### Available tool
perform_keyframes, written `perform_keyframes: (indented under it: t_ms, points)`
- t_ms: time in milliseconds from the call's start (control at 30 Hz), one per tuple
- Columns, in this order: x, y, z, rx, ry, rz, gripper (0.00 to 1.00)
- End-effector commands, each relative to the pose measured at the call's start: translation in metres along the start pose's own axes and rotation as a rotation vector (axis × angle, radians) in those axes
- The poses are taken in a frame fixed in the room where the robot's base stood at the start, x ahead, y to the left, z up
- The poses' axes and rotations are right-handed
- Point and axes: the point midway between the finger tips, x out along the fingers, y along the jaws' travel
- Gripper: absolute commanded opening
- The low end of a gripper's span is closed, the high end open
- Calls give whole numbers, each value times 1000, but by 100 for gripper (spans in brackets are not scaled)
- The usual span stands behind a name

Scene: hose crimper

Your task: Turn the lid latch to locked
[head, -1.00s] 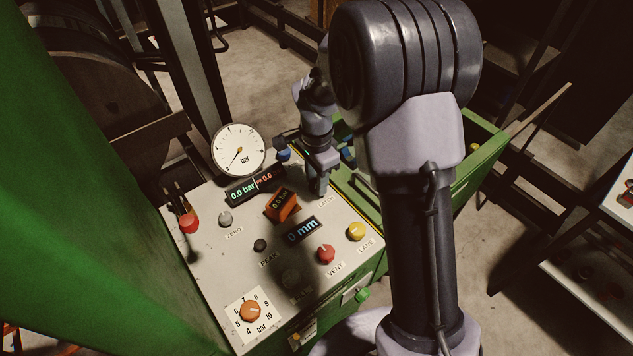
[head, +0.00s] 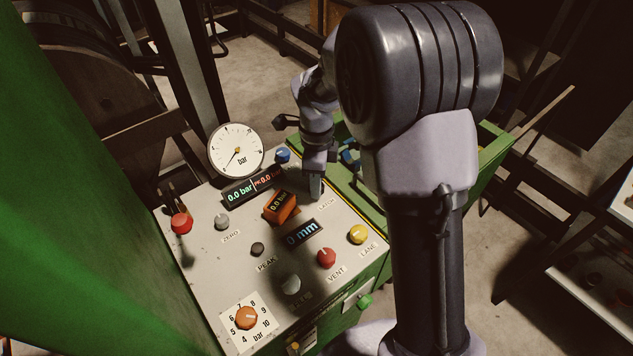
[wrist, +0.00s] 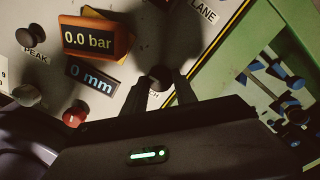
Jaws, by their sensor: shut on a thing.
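The lid latch is a small dark knob (wrist: 161,77) on the panel, beside a label of which only "CH" shows in the wrist view. My gripper (wrist: 162,84) is shut on this knob, with one finger on each side of it. In the head view my gripper (head: 316,190) points down at the panel's far right edge, by the latch label (head: 326,204). The knob itself is hidden behind the fingers there, and I cannot tell which way it points.
The pale panel (head: 205,262) carries an orange display box (head: 281,206), a gauge (head: 236,150), a red vent knob (head: 326,258), a yellow lane knob (head: 358,234) and a blue knob (head: 283,155). A green trough (wrist: 232,75) with blue-and-dark parts lies beside the panel.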

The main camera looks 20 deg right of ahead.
Motion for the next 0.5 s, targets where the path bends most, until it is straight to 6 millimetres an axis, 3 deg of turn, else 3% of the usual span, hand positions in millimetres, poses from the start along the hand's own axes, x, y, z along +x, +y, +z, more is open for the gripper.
perform_keyframes:
  t_ms: [500]
  points:
    - [0,0,0,32,0,-1,0]
